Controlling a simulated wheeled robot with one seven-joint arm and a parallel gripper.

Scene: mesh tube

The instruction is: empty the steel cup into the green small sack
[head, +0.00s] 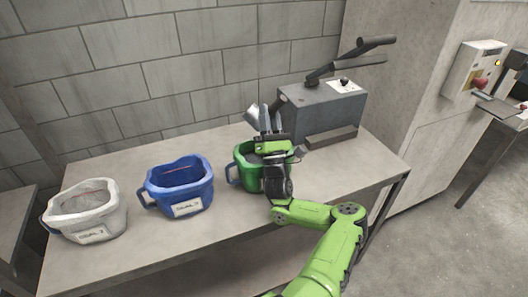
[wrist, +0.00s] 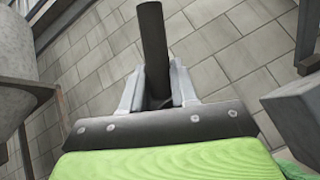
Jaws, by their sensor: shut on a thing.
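The green small sack (head: 246,176) stands open on the table, with a handle on its left side. My gripper (head: 270,122) is above its back rim, fingers pointing up. In the wrist view my gripper (wrist: 156,90) is shut on a dark round bar (wrist: 153,40), which looks like the steel cup's handle. A shiny grey metal piece, which looks like the steel cup (head: 252,114), shows left of my fingers in the head view and seems tilted. Its mouth and contents cannot be made out. My wrist hides part of the green sack.
A blue sack (head: 180,188) and a white sack (head: 86,216) stand to the left. A grey machine (head: 325,110) with dark levers stands close behind on the right. The block wall is behind the table. A large grey shape (wrist: 22,70) at the wrist view's left edge is unclear.

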